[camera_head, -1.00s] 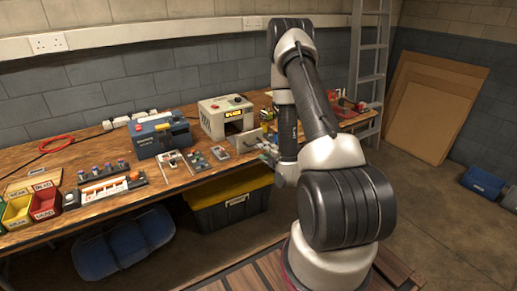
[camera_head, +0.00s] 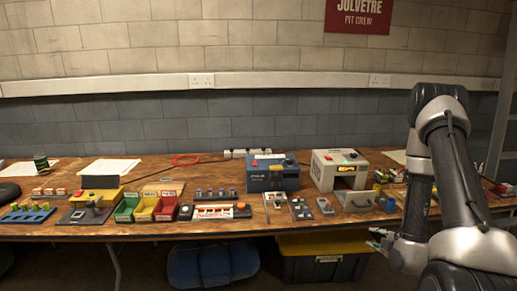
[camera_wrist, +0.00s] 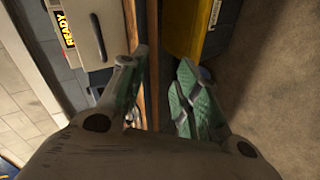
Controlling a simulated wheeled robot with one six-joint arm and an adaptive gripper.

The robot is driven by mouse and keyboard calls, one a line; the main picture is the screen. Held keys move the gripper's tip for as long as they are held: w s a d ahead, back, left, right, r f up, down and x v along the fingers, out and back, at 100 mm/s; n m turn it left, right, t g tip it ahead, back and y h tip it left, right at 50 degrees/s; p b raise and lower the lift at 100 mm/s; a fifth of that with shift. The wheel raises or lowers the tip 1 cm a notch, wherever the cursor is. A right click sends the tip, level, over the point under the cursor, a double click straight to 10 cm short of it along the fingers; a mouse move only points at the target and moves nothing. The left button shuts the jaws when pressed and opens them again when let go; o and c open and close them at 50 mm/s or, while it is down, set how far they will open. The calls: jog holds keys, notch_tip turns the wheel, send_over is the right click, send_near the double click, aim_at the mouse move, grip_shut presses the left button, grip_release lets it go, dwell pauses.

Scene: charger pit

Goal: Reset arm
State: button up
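My arm stands at the right of the head view. My gripper (camera_head: 378,238) is beside the front edge of the workbench (camera_head: 340,228), low and to the right of the white charger box (camera_head: 340,168). In the wrist view my gripper (camera_wrist: 160,85) has its two green-padded fingers spread apart with nothing between them. The bench's wooden front edge (camera_wrist: 151,40) runs between the fingers. The charger box (camera_wrist: 85,35) with its yellow "READY" label shows at the upper left there.
A blue-grey box (camera_head: 273,172) stands left of the charger. Green, yellow and red bins (camera_head: 145,208) and small parts crowd the bench. A black crate with a yellow lid (camera_head: 325,262) and a blue container (camera_head: 213,265) are underneath. A ladder (camera_head: 503,130) is at far right.

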jog(key=s+f+m+g, duration=0.4)
jog(key=s+f+g, duration=0.2)
jog(key=s+f, duration=0.1)
jog(key=s+d+r+m+g, duration=0.2)
jog(key=s+r+m+g, duration=0.3)
jog(key=s+r+m, duration=0.15)
jog(key=s+a+r+m+t, duration=0.1)
jog(key=s+a+r, duration=0.2)
jog(key=r, duration=0.9)
jog(key=s+a+r+m+t, duration=0.1)
jog(key=s+a+r, duration=0.3)
jog(key=r, duration=0.8)
jog(key=s+a+r+m+t, duration=0.1)
jog(key=s+a+r, duration=0.3)
jog(key=r, duration=0.8)
jog(key=shift+s+r+m+h, duration=0.2)
jog(key=shift+m+h, duration=0.2)
jog(key=shift+m, duration=0.45)
